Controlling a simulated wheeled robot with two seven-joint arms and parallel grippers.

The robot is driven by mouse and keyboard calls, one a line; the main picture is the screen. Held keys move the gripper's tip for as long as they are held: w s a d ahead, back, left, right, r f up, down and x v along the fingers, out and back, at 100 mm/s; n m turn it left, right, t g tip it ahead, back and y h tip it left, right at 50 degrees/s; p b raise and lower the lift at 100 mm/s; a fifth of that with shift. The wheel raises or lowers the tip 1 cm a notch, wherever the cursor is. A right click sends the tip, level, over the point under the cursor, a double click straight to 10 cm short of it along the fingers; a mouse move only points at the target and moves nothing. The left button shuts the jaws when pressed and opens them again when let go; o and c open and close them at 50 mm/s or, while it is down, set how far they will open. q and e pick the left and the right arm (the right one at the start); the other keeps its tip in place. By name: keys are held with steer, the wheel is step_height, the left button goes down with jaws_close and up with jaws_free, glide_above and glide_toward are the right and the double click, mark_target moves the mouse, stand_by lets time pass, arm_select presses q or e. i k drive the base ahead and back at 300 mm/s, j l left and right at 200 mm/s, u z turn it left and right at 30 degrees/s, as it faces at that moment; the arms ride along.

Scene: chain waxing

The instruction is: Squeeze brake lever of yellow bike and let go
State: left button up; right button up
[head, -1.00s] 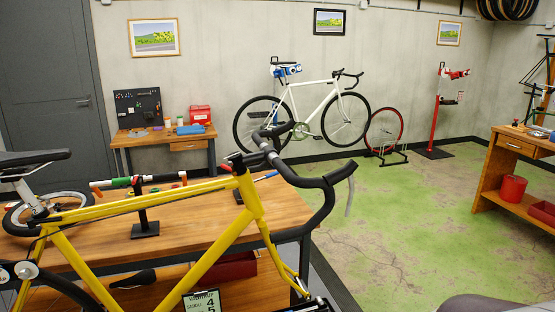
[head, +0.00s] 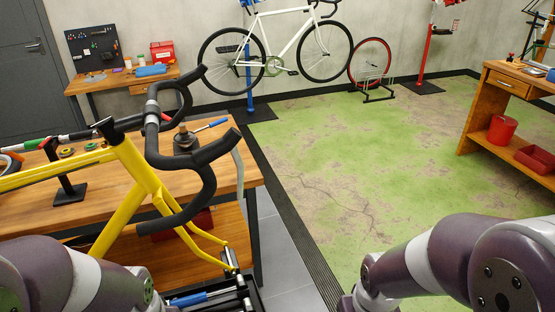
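The yellow bike (head: 125,160) stands at the left, in front of a wooden workbench. Its black drop handlebar (head: 154,140) curves toward the middle of the picture. The nearer black hood (head: 217,149) points right, and a grey brake lever (head: 238,168) hangs down from its end. The farther hood (head: 192,78) points up and right; its lever cannot be made out. My arm links show at the bottom left and bottom right, below and apart from the handlebar. Both grippers are out of view, and nothing is seen touching the lever.
The wooden workbench (head: 110,205) lies behind the bike, with a black stand (head: 70,190) and a blue-handled tool (head: 210,124). A white bike (head: 285,40) hangs at the back. A bench with red bins (head: 535,160) is at right. Green floor is clear between.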

mark_target(235, 154)
steer(key=i+l+z, duration=0.25)
steer(key=z, duration=0.2)
steer(key=i+l+z, duration=0.7)
steer(key=i, duration=0.2)
steer(key=i+l+z, duration=0.25)
steer(key=i, duration=0.2)
steer(key=i+u, duration=0.15)
steer(key=u, duration=0.35)
steer(key=i+u, duration=0.1)
steer(key=u, duration=0.4)
steer(key=i+u, duration=0.15)
steer(key=u, duration=0.35)
steer(key=i+l+u, duration=0.1)
steer(key=u, duration=0.4)
steer(key=i+l+u, duration=0.1)
steer(key=u, duration=0.4)
steer(key=i+l+u, duration=0.2)
steer(key=u, duration=0.3)
steer(key=i+l+u, duration=0.15)
steer(key=l+u, duration=0.15)
steer(key=u, duration=0.15)
steer(key=l+u, duration=0.25)
steer(key=u, duration=0.25)
steer(key=i+l+u, duration=0.1)
steer(key=l+u, duration=0.2)
steer(key=u, duration=0.2)
steer(key=l+u, duration=0.25)
steer(key=u, duration=0.25)
steer(key=k, duration=0.05)
